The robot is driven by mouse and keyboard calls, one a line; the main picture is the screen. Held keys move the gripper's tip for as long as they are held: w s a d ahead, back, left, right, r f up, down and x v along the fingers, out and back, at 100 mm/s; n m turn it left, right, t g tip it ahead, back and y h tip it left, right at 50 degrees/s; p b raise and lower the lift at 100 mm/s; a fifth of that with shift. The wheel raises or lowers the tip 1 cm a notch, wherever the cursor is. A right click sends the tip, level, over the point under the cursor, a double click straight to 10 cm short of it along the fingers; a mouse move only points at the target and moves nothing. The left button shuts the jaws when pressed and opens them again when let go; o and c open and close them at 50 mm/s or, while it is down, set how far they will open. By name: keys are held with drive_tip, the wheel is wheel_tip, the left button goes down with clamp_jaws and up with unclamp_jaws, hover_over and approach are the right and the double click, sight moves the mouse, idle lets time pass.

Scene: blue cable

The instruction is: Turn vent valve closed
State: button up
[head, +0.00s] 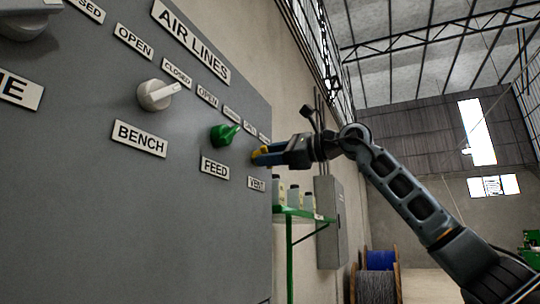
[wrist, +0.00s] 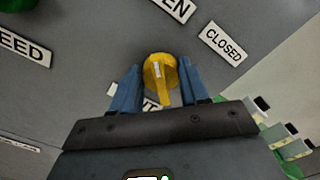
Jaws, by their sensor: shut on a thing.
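The vent valve is a yellow knob (wrist: 161,72) on the grey panel, at the upper middle of the wrist view. Its raised grip with a white mark runs roughly up and down there. My gripper (head: 260,155) reaches the panel from the right in the head view, at the knob above the VENT label (head: 256,183). Its blue fingers stand on either side of the knob, shut on it. A CLOSED label (wrist: 223,43) lies up and right of the knob, and a partly cut-off OPEN label (wrist: 175,8) lies above it.
A green FEED valve (head: 224,134) and a white BENCH valve (head: 156,94) sit left of my gripper on the same panel (head: 90,220). A green shelf (head: 300,214) with bottles is beyond the panel's right edge. Cable spools (head: 378,280) stand on the floor.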

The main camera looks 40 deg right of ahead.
drive_tip(key=shift+c, duration=1)
drive_tip(key=shift+f, duration=0.1)
drive_tip(key=shift+w+d+m+b, duration=0.15)
drive_tip(key=shift+m+b, duration=1.35)
drive_tip(key=shift+m, duration=1.5)
drive_tip(key=shift+s+d+m+b, duration=0.15)
drive_tip(key=shift+m+b, duration=1.35)
drive_tip(key=shift+m, duration=1.5)
drive_tip(key=shift+w+d+m+b, duration=0.2)
drive_tip(key=shift+m+b, duration=1.3)
drive_tip(key=shift+m, duration=1.5)
drive_tip(key=o, duration=1)
